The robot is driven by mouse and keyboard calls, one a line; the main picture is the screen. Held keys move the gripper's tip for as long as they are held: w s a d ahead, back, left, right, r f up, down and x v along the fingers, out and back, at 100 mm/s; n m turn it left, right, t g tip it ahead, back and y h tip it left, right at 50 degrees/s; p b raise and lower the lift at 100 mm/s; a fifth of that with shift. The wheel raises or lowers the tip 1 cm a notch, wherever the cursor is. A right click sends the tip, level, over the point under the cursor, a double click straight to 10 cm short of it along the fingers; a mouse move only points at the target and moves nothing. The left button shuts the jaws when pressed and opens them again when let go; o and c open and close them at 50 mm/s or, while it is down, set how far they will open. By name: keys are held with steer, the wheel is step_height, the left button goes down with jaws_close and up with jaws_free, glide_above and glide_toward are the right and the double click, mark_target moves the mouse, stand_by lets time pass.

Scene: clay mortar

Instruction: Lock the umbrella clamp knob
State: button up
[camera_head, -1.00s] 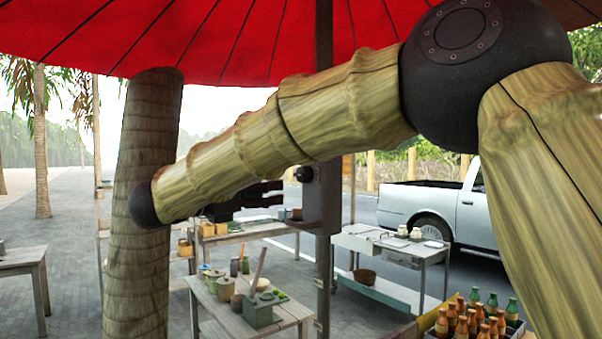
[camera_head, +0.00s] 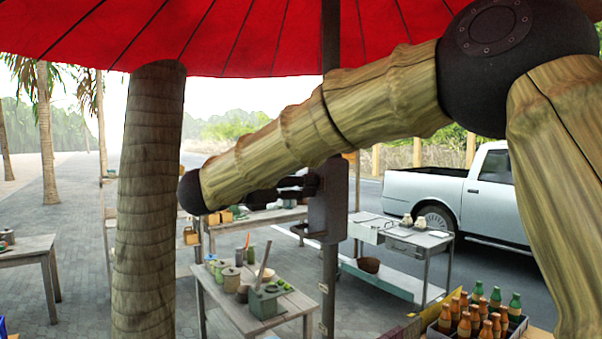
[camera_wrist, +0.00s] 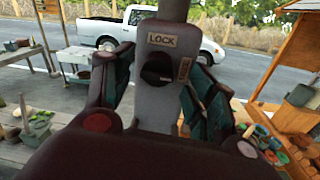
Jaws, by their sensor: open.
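The grey clamp plate (camera_wrist: 157,102) on the umbrella pole (camera_head: 331,40) faces my wrist camera. It carries a LOCK label at the top and a second, sideways label at the right that is too small to read surely. The dark round knob (camera_wrist: 156,68) sits in the plate's middle. My gripper (camera_wrist: 160,72) is open, with one finger on each side of the plate and knob; contact cannot be told. In the head view the gripper (camera_head: 290,188) reaches the left side of the clamp housing (camera_head: 328,205); the knob is hidden there.
The red umbrella canopy (camera_head: 250,40) spreads overhead. A trunk-like post (camera_head: 150,220) stands left. A table with pots (camera_head: 265,300), a metal cart (camera_head: 425,243) and a bottle crate (camera_head: 435,331) stand below. A white pickup (camera_head: 480,195) is parked behind.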

steer(key=shift+x, duration=0.75)
steer(key=shift+w+f, duration=0.1)
steer(key=c, duration=1)
steer(key=shift+c, duration=0.2)
